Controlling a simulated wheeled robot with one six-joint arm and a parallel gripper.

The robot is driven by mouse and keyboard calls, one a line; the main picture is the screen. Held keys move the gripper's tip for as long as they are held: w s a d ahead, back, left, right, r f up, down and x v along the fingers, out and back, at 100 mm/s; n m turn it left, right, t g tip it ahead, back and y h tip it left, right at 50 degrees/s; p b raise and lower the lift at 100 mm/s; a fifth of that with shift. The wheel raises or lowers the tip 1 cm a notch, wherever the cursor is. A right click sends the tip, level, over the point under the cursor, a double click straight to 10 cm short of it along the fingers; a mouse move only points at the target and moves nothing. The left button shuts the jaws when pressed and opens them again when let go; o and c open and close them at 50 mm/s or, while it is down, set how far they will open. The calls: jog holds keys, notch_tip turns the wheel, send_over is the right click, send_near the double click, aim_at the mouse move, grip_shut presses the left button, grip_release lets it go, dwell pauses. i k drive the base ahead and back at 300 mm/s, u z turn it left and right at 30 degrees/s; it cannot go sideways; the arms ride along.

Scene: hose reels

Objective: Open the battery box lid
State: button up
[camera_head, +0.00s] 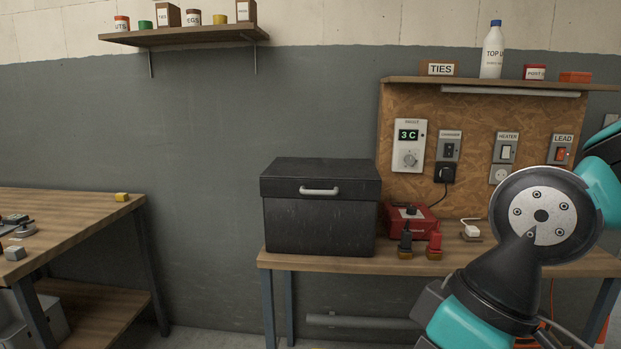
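The battery box (319,227) is a large black box on the left end of the wooden workbench. Its black lid (320,180) lies flat and shut on top. A light grey bar handle (319,190) is on the lid's front face. My arm, teal and dark grey, fills the right side of the view in front of the bench. My gripper is not visible in this view.
A red charger (424,221) with black and red clamps stands right of the box. A socket board (460,150) is behind it, under a shelf (500,83). Another wooden table (75,210) stands left, with open floor between. The wall above the lid is bare.

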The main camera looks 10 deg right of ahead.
aim_at(358, 180)
jog(key=i, duration=1.2)
jog(key=z, duration=2.5)
jog(key=k, duration=0.75)
jog(key=u, duration=2.1)
jog(key=k, duration=0.25)
jog(key=z, duration=0.6)
